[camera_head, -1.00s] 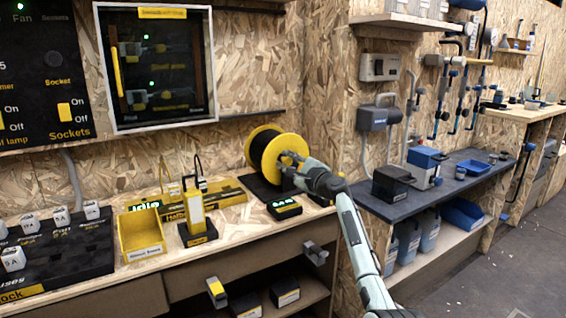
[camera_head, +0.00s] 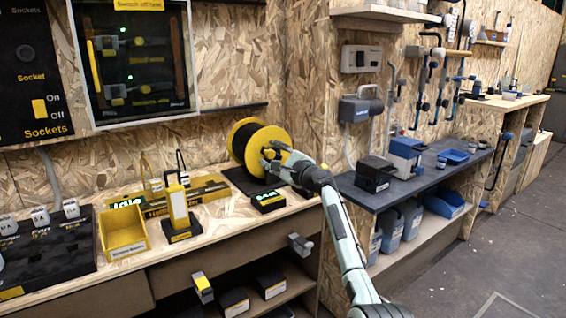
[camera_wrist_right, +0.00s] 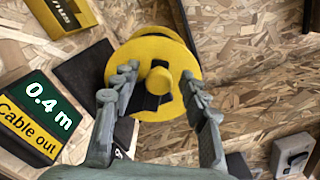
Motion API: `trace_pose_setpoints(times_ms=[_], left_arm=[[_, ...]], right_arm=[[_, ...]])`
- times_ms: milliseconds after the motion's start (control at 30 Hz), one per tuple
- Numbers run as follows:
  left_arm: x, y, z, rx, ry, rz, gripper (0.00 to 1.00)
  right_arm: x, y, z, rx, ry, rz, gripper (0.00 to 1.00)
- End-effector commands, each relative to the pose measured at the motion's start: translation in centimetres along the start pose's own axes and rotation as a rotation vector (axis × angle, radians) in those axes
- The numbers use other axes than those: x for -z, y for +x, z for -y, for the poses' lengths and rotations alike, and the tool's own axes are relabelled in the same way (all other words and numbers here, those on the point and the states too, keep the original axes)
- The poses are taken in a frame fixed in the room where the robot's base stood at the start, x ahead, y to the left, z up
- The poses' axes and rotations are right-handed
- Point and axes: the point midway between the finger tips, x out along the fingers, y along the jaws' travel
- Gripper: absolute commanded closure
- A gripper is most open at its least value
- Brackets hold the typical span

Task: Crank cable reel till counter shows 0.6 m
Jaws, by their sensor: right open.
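The cable reel (camera_head: 254,140) is a yellow drum with dark cable, standing on a black base on the wooden bench; its yellow face also shows in the right wrist view (camera_wrist_right: 132,58). The round yellow crank knob (camera_wrist_right: 158,80) stands out from this face on a black crank arm. My right gripper (camera_head: 267,156) is at the reel's face. In the right wrist view its open fingers (camera_wrist_right: 157,92) lie on either side of the knob, with gaps. The "Cable out" counter (camera_wrist_right: 40,112) reads 0.4 m; it sits beside the reel (camera_head: 268,201). My left gripper is not visible.
Left of the reel are a yellow bin (camera_head: 123,236) and a yellow upright device (camera_head: 178,208) on a black base. A dark shelf (camera_head: 385,195) with a black box and a blue-grey machine is to the right. The chipboard wall is close behind the reel.

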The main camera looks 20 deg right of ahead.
Motion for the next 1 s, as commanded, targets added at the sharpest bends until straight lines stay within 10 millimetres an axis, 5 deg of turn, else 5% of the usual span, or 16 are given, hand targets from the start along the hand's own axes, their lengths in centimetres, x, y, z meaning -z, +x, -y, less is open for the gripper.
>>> trace_pose_setpoints(times_ms=[500, 1000], left_arm=[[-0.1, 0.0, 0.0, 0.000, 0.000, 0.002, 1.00], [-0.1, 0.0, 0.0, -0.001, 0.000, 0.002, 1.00]], right_arm=[[0.1, -9.4, -0.1, 0.000, 0.000, -0.003, 0.56], [0.1, -11.2, -0.1, -0.001, 0.002, -0.002, 0.55]])
